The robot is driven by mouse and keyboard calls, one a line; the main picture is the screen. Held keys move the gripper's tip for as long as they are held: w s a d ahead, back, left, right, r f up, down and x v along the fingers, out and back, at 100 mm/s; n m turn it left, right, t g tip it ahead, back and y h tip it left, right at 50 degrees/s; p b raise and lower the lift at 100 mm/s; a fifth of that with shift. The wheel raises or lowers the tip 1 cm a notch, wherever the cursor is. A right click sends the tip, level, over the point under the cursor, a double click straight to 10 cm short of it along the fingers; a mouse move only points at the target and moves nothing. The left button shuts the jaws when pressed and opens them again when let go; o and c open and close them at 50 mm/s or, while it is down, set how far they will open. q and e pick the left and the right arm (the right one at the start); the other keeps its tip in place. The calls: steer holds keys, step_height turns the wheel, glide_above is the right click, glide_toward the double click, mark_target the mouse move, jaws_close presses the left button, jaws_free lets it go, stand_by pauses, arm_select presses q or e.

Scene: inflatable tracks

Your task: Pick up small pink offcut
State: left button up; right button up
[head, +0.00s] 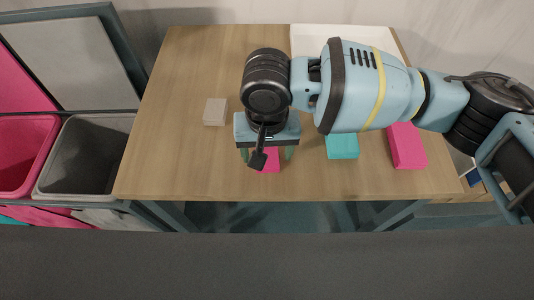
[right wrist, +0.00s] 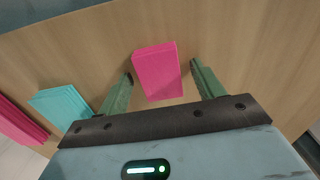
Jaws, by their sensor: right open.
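The small pink offcut (right wrist: 158,72) lies on the wooden table between the two fingers of my right gripper in the right wrist view. In the head view only part of the pink offcut (head: 270,160) shows, because my right gripper (head: 268,153) is above it and hides the rest. My right gripper (right wrist: 163,84) is open, with a green finger on each side of the offcut. A gap shows between the offcut and each finger. My left gripper is not in view.
A teal block (head: 342,146) and a larger pink block (head: 406,146) lie to the right on the table (head: 190,170). A beige block (head: 215,111) lies to the left. A white board or tray (head: 310,38) is at the back. Grey (head: 80,158) and pink (head: 22,155) bins stand left of the table.

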steer(key=shift+c, duration=0.2)
steer(key=c, duration=1)
steer(key=shift+r, duration=0.15)
steer(key=shift+r, duration=0.25)
step_height(320, 180, up, 3)
steer(key=shift+r+p, duration=0.1)
steer(key=shift+p, duration=0.2)
steer(key=s+a, duration=0.7)
steer(key=s+a+r, duration=0.1)
steer(key=s+a, duration=0.3)
steer(key=shift+s+a+p, duration=0.15)
steer(key=shift+s+p, duration=0.05)
steer(key=shift+p, duration=0.1)
